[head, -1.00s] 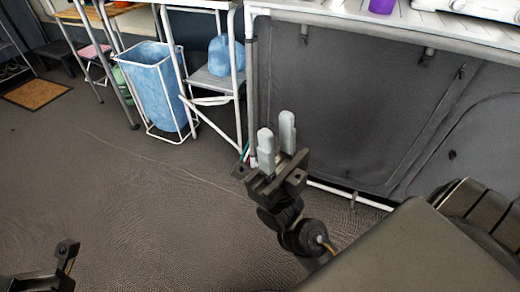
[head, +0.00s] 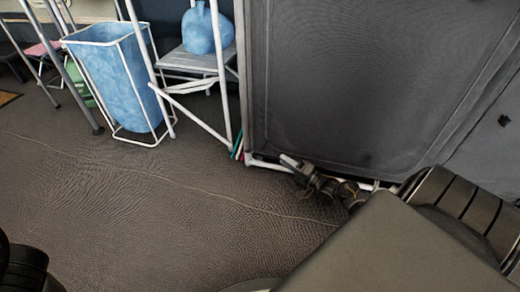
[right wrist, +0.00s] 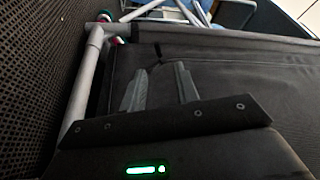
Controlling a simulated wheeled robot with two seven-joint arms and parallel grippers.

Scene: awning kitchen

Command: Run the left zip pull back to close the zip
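The grey fabric front (head: 345,80) of the kitchen unit stands upright, with a white rail (head: 265,163) along its foot. My right gripper (head: 287,161) is low, by the lower left part of this front. In the right wrist view its two grey fingers (right wrist: 160,88) are apart, with nothing between them. A small dark tab, seemingly a zip pull (right wrist: 158,53), shows on the fabric (right wrist: 235,62) just beyond the fingertips. I cannot make out this pull in the head view. My left gripper is out of view; only a dark arm part shows at the lower left.
A white-framed stand with a blue bag (head: 118,75) and a grey folding step (head: 190,62) with a blue container (head: 205,30) stand left of the unit. Another dark tab (head: 503,120) hangs on the right panel.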

